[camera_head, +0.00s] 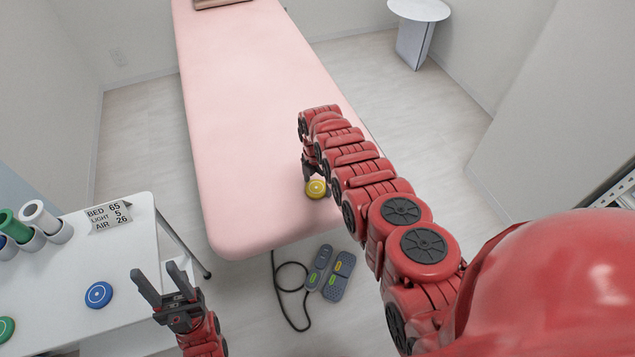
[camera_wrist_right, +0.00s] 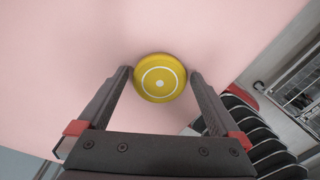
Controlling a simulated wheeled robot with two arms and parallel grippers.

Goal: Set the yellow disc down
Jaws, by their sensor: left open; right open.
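The yellow disc (camera_head: 317,189) lies on the pink bed (camera_head: 255,90) near its front right edge. In the right wrist view the yellow disc (camera_wrist_right: 160,78) shows a white ring and a centre dot. My right gripper (camera_head: 315,178) is at the disc and open; in the right wrist view its fingertips (camera_wrist_right: 160,76) stand on either side of the disc, with a small gap at each side. My left gripper (camera_head: 163,280) is open and empty, by the right edge of the white table at lower left.
The white table (camera_head: 60,285) holds a blue disc (camera_head: 99,294), a green disc (camera_head: 5,328), several rolls in holders (camera_head: 40,217) and a small sign (camera_head: 108,214). Two corded remotes (camera_head: 338,277) lie below the bed's front edge. A round side table (camera_head: 418,10) stands at the back right.

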